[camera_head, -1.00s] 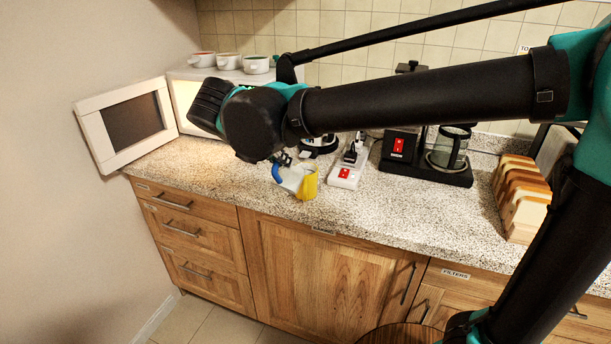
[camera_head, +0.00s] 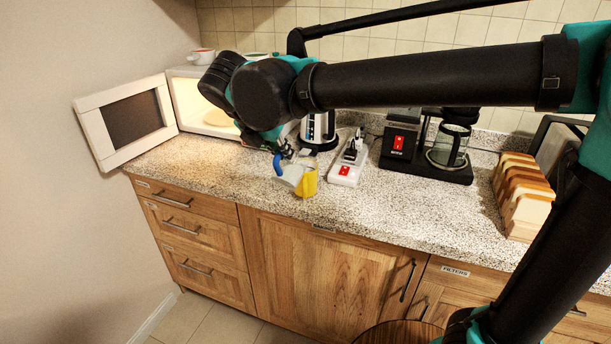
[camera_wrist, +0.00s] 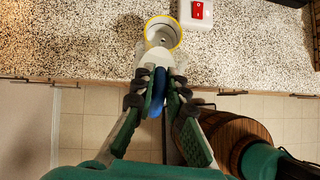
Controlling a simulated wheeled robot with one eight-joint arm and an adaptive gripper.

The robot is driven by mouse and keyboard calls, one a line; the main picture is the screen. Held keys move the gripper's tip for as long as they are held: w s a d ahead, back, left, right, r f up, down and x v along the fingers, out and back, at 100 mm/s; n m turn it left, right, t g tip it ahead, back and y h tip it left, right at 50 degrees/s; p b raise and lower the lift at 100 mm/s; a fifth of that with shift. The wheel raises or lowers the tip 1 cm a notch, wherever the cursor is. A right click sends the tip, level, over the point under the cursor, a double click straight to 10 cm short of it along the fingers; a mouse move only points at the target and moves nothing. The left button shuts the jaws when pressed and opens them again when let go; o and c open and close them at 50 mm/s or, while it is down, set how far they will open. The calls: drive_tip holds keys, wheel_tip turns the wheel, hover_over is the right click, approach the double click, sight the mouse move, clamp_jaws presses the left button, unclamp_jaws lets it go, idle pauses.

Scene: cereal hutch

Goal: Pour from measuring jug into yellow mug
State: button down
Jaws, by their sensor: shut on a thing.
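The measuring jug (camera_head: 291,174) is pale with a blue handle (camera_head: 278,164). It is tilted toward the yellow mug (camera_head: 311,181), which stands upright on the counter. My gripper (camera_head: 284,153) is shut on the jug's handle, above and to the left of the mug. In the wrist view my gripper (camera_wrist: 155,92) has its fingers on both sides of the blue handle. There the jug (camera_wrist: 160,60) reaches to the near rim of the mug (camera_wrist: 176,43). The mug's inside looks pale. I cannot tell whether liquid is flowing or how much either holds.
A white power strip (camera_head: 347,172) with a red switch lies right of the mug. A kettle (camera_head: 318,135) stands behind it, and a coffee maker (camera_head: 455,172) farther right. An open microwave (camera_head: 205,112) is at the left. The counter's front edge is close to the mug.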

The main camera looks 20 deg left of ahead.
drive_tip(key=shift+w+d+r+g+y+p, duration=0.15)
drive_tip(key=shift+w+r+g+y+p, duration=0.05)
drive_tip(key=shift+w+r+g+p, duration=0.55)
drive_tip(key=shift+w+d+r+g+y+p, duration=0.2)
drive_tip(key=shift+w+r+g+p, duration=0.2)
drive_tip(key=shift+w+g, duration=0.4)
idle(1.0)
drive_tip(key=shift+w+d+r+g+p, duration=0.1)
drive_tip(key=shift+w+g+p, duration=0.25)
drive_tip(key=shift+w+g, duration=0.15)
